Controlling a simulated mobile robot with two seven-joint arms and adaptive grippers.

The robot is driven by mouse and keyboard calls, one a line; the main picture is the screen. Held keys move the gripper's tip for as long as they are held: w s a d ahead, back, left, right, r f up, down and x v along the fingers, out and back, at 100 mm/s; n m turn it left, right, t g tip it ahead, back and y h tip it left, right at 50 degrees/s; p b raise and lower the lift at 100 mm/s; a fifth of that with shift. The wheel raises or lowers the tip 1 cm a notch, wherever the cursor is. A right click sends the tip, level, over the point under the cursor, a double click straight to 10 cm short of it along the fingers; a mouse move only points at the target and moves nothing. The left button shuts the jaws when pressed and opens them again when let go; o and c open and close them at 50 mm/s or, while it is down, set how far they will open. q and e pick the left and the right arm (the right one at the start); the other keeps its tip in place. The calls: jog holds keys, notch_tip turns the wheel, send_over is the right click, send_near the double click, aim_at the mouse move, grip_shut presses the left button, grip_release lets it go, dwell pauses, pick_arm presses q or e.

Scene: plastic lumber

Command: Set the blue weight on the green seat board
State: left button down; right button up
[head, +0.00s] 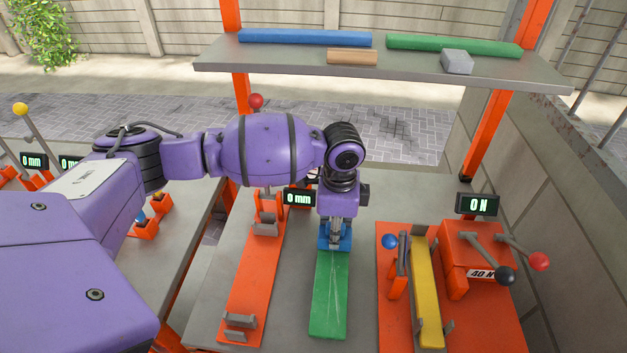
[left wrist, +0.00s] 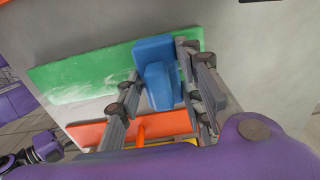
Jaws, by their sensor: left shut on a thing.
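The blue weight (head: 335,243) is at the far end of the green seat board (head: 328,300) in the head view. My left gripper (head: 337,226) points down and is shut on the upper part of the weight. In the left wrist view, the blue weight (left wrist: 153,50) is between the fingers (left wrist: 158,92), with the green board (left wrist: 85,72) behind it. The weight looks upright. I cannot tell whether its base touches the board or is just above it. My right gripper is not in view.
An orange plate (head: 258,280) with metal brackets lies left of the board. Right of it are a yellow bar (head: 426,295) and an orange lever box (head: 478,250). A grey shelf (head: 300,58) holding several pieces spans the back.

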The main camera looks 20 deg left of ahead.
pick_arm(q)
jog(key=shift+w, duration=0.1)
jog(key=c, duration=1.3)
grip_release()
jog(key=shift+f, duration=0.1)
jog(key=o, duration=0.4)
jog(key=shift+f, duration=0.2)
jog(key=shift+c, duration=0.2)
jog(key=shift+o, duration=1.1)
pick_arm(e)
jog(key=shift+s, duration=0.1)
pick_arm(q)
jog(key=shift+r, duration=0.1)
jog(key=shift+r+p, duration=0.6)
jog(key=shift+r, duration=2.9)
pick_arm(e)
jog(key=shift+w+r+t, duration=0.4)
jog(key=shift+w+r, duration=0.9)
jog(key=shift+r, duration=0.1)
